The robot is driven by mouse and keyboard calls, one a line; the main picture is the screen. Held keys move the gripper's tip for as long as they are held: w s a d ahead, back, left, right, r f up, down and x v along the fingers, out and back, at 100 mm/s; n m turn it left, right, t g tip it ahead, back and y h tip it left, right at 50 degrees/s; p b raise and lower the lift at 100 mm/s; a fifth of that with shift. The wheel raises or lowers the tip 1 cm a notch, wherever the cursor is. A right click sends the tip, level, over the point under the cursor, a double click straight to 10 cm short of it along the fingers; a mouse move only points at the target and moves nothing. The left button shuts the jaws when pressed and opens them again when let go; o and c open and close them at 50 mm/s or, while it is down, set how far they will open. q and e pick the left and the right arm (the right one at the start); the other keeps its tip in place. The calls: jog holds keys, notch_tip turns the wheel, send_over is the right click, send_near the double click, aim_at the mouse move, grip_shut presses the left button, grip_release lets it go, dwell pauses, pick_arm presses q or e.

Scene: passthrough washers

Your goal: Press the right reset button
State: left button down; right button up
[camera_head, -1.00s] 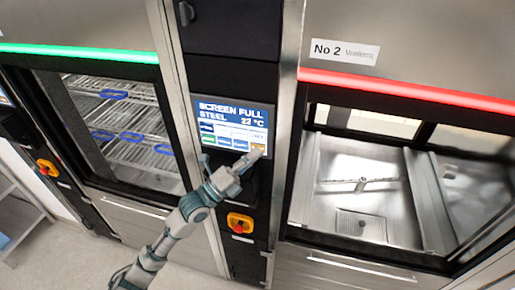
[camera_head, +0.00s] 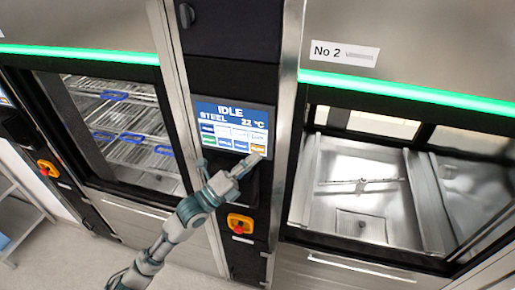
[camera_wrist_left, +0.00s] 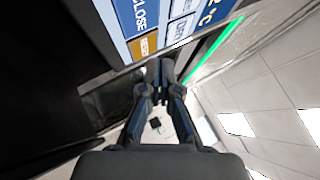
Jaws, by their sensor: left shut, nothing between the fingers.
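The control screen (camera_head: 232,129) between the two washers reads IDLE, STEEL, 22 °C. An orange button (camera_head: 258,149) sits at its lower right corner; its label is too small to read in the head view. The orange button also shows in the left wrist view (camera_wrist_left: 145,45), just above and left of the fingertips. My left gripper (camera_head: 254,158) is shut and empty, its tips just below the orange button. I cannot tell whether they touch the screen. It also shows in the left wrist view (camera_wrist_left: 160,72). My right gripper is not in view.
Washer No 2 (camera_head: 400,55) at right has a green light bar (camera_head: 410,92) and an empty steel chamber behind its window. The left washer (camera_head: 80,47) also glows green and holds wire racks. An orange-and-yellow rotary switch (camera_head: 240,223) sits below the screen.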

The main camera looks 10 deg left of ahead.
pick_arm(q)
jog(key=shift+s+p, duration=0.55)
jog(key=shift+s, duration=1.9)
